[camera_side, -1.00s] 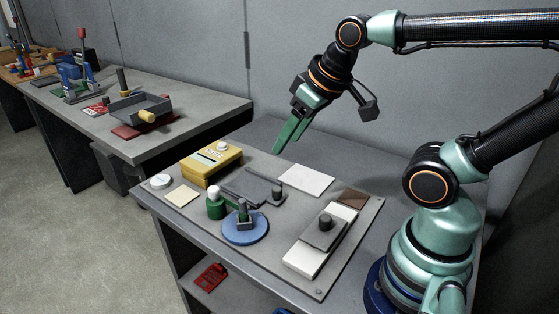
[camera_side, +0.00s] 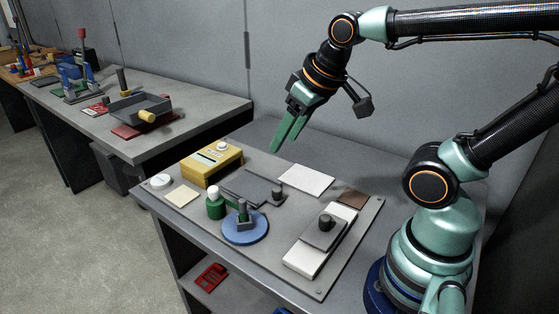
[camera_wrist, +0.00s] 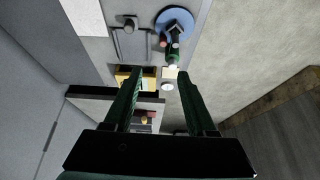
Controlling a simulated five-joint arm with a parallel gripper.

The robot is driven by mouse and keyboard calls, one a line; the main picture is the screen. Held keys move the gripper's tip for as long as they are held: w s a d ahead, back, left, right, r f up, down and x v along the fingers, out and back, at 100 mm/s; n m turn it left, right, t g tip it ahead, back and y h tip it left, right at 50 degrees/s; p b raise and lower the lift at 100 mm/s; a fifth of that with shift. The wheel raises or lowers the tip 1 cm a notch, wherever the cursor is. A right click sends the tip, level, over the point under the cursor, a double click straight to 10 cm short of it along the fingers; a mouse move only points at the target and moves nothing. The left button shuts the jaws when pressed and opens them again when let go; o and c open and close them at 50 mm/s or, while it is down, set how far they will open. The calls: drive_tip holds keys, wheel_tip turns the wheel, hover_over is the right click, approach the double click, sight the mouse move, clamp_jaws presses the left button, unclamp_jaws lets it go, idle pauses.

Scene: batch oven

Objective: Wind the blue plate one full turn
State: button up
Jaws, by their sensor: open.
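The blue plate (camera_side: 243,230) is a round disc lying at the front of the grey board, with a dark grey block and upright peg (camera_side: 243,213) on it. It also shows at the top of the wrist view (camera_wrist: 168,16). A green cylinder with a pale knob (camera_side: 214,204) stands beside the plate's left edge. My gripper (camera_side: 281,149) is open and empty, high above the back of the board and well away from the plate. Its two green fingers show apart in the wrist view (camera_wrist: 158,85).
On the board (camera_side: 335,268) are a yellow box (camera_side: 211,166), a dark sliding panel (camera_side: 249,187), a white sheet (camera_side: 306,180), a brown square (camera_side: 353,198) and a white block with a dark knobbed slider (camera_side: 320,236). A second bench (camera_side: 180,103) stands at left.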

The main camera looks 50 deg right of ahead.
drive_tip(key=w+a+f+m+g, duration=0.1)
drive_tip(key=w+f+m+g, duration=0.45)
drive_tip(key=w+f, duration=0.65)
drive_tip(key=f, duration=1)
drive_tip(key=shift+w+f, duration=0.2)
drive_tip(key=shift+w, duration=0.05)
clamp_jaws()
